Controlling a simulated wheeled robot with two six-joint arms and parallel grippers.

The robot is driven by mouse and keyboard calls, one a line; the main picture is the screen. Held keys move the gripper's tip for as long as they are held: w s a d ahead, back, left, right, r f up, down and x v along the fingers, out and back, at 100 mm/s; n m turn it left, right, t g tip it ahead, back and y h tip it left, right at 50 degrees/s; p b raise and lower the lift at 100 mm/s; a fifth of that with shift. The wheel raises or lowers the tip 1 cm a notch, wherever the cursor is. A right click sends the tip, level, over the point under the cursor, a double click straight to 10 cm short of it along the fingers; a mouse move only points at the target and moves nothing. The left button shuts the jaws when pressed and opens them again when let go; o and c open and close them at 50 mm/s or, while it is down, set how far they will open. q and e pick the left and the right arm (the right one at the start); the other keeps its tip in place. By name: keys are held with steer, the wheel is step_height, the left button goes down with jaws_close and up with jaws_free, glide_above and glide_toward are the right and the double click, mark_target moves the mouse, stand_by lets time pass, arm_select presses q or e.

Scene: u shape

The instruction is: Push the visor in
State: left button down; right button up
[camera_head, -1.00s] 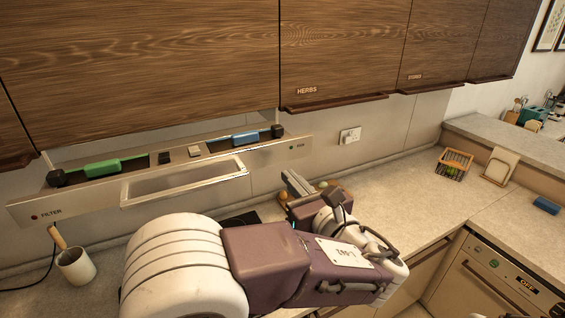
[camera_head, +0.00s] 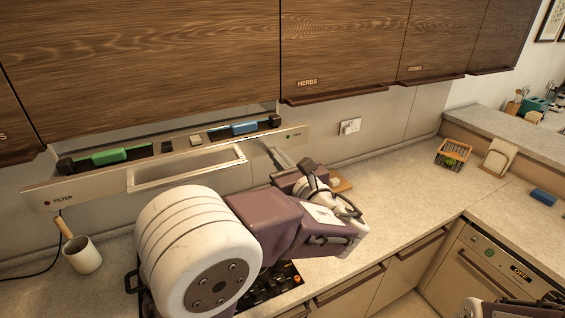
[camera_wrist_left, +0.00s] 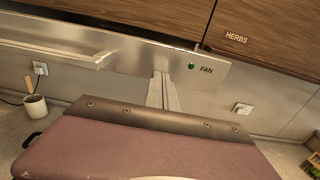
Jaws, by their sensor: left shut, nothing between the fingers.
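The visor (camera_head: 210,161) is a metal cooker-hood front below the wall cabinets. It stands out from them, with its top tray exposed. It has a long rectangular handle (camera_head: 187,168) and the labels FILTER and FAN. It also shows in the left wrist view (camera_wrist_left: 130,55), with a green dot beside FAN. My left gripper (camera_head: 276,158) is shut and empty, its fingertips at the visor's right part, left of FAN. The fingers (camera_wrist_left: 161,88) overlap the visor's lower front edge in the wrist view. I cannot tell whether they touch it. My right gripper is not in view.
A green item (camera_head: 108,157) and a blue item (camera_head: 244,128) lie in the visor's tray. A black hob (camera_head: 270,287) is below, partly hidden by my left arm. A mug (camera_head: 83,257) stands at left. The counter (camera_head: 400,180) at right is mostly clear.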

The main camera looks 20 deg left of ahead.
mark_target(255, 130)
arm_select(q)
steer(key=b+x, duration=0.2)
steer(key=x, duration=1.3)
steer(key=shift+w, duration=0.1)
steer(key=shift+r, duration=0.1)
